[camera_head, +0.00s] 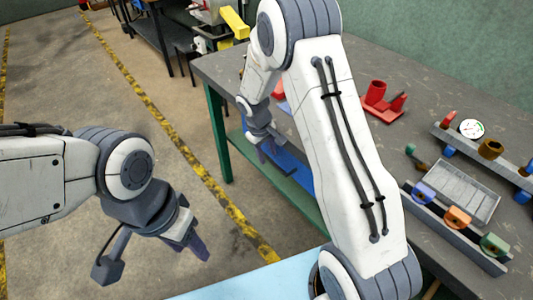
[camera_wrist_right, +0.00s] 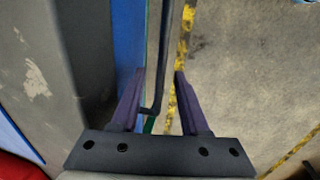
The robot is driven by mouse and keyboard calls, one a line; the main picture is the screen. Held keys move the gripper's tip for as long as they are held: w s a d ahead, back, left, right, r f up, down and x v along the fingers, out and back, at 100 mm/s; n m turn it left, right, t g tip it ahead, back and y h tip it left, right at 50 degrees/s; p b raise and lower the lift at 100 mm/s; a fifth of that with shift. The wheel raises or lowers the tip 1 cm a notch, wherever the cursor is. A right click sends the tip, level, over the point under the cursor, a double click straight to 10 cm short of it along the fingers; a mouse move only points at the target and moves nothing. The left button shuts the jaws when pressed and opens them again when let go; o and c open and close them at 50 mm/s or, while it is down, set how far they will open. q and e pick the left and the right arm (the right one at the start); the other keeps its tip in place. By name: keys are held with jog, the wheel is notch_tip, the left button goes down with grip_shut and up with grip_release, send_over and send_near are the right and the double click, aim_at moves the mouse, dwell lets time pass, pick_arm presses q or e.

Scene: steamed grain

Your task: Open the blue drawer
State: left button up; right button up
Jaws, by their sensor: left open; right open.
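The blue drawer (camera_head: 295,172) shows under the edge of the grey workbench in the head view, partly hidden by my right arm. In the right wrist view its blue front (camera_wrist_right: 127,45) runs down left of centre. A thin dark bar (camera_wrist_right: 162,60), seemingly its handle, stands off the front and reaches down between the fingers. My right gripper (camera_head: 266,150) is by the drawer front; its fingers (camera_wrist_right: 158,100) are open on either side of the bar, and contact cannot be told. My left gripper (camera_head: 190,240) is open and empty above the floor, away from the drawer.
The workbench top (camera_head: 345,130) holds a red holder (camera_head: 378,100), a grey rack with coloured rings (camera_head: 455,220), and a metal tray (camera_head: 458,190). A green bench leg (camera_head: 217,130) stands left of the drawer.

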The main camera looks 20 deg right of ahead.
grip_shut()
dwell(1.5)
